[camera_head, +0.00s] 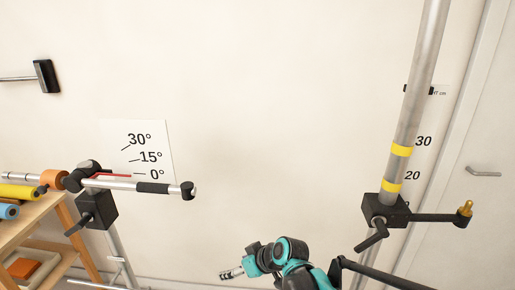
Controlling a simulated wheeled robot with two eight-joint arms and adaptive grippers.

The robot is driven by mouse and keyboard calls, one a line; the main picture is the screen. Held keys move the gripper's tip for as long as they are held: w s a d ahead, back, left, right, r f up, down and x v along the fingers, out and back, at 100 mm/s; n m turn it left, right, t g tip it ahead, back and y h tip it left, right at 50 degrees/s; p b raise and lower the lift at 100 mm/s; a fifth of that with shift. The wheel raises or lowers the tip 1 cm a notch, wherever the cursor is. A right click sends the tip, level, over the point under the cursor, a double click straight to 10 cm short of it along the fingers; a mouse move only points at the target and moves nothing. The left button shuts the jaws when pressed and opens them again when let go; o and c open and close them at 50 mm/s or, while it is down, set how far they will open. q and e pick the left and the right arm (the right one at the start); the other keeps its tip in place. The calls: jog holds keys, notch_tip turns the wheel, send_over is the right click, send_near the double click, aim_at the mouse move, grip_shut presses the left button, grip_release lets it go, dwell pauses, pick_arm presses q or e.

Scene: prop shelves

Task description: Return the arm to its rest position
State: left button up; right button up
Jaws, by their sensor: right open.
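My right arm comes in at the bottom, right of centre, with teal and black links. Its gripper (230,273) points left near the bottom edge, with small metallic fingers. The fingers hold nothing that I can see and are apart from the stands and the wall. My left gripper and left arm are not in view.
A metal pole with yellow bands (401,151) carries a black clamp (386,211) at right. A horizontal bar (152,188) on a stand is at left, before an angle chart (143,141). A wooden shelf (68,215) with rolls stands far left. The middle is clear.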

jog(key=s+d+r+m+t+h, duration=0.1)
jog(key=s+d+m+h, duration=0.2)
jog(key=s+d, duration=0.6)
jog(key=s+d+m+t+h, duration=0.1)
jog(key=s+d+m+h, duration=0.3)
jog(key=s+d, duration=0.5)
jog(key=d+m, duration=0.1)
jog(key=d, duration=0.5)
jog(key=shift+s+r+m, duration=0.25)
jog(key=shift+r+m, duration=0.05)
jog(key=shift+r, duration=0.05)
